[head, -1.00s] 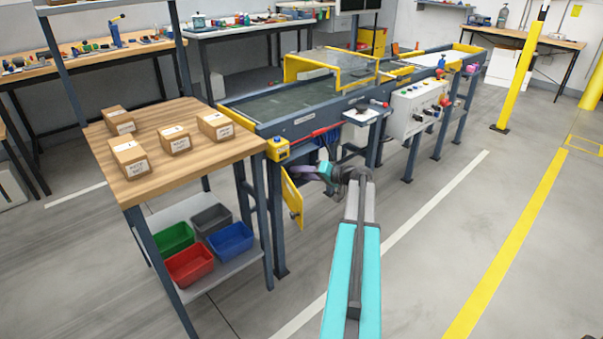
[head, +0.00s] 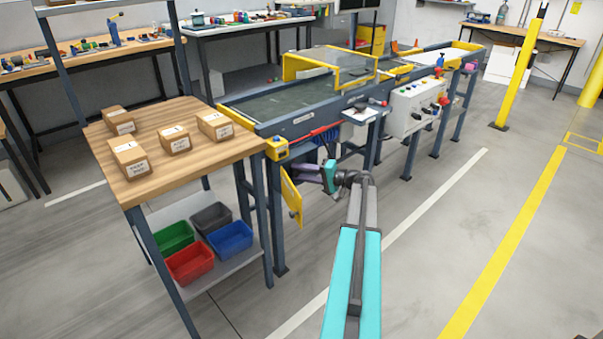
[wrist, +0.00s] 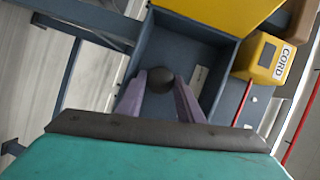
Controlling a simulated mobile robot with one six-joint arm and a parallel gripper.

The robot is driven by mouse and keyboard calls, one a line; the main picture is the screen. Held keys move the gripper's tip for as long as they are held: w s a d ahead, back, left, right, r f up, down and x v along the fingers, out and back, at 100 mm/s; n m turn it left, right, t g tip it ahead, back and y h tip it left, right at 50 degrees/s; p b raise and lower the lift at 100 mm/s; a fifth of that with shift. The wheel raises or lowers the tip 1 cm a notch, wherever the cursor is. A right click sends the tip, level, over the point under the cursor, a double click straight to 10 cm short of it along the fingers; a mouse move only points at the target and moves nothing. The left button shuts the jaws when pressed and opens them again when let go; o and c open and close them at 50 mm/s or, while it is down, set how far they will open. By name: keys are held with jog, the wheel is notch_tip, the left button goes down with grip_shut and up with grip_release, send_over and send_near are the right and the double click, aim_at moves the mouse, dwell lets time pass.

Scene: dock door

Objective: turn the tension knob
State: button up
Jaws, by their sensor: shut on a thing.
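The tension knob (wrist: 160,79) is a dark round knob inside an open grey-blue box in the wrist view. My gripper (wrist: 160,85) has its two purple fingers closed on either side of it. In the head view my gripper (head: 298,168) reaches into the conveyor's near end, beside an open yellow door (head: 292,198). The knob is hidden from the head camera. The yellow door also shows at the top of the wrist view (wrist: 215,10). Any marking on the knob cannot be made out.
A yellow box (wrist: 264,58) marked CORD sits right of the knob, beside a red cord (wrist: 242,103). The wooden table (head: 180,109) with cartons stands left of my arm. Conveyor legs (head: 277,240) stand close by.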

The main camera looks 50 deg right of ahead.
jog(key=o, duration=1.1)
jog(key=shift+c, duration=0.2)
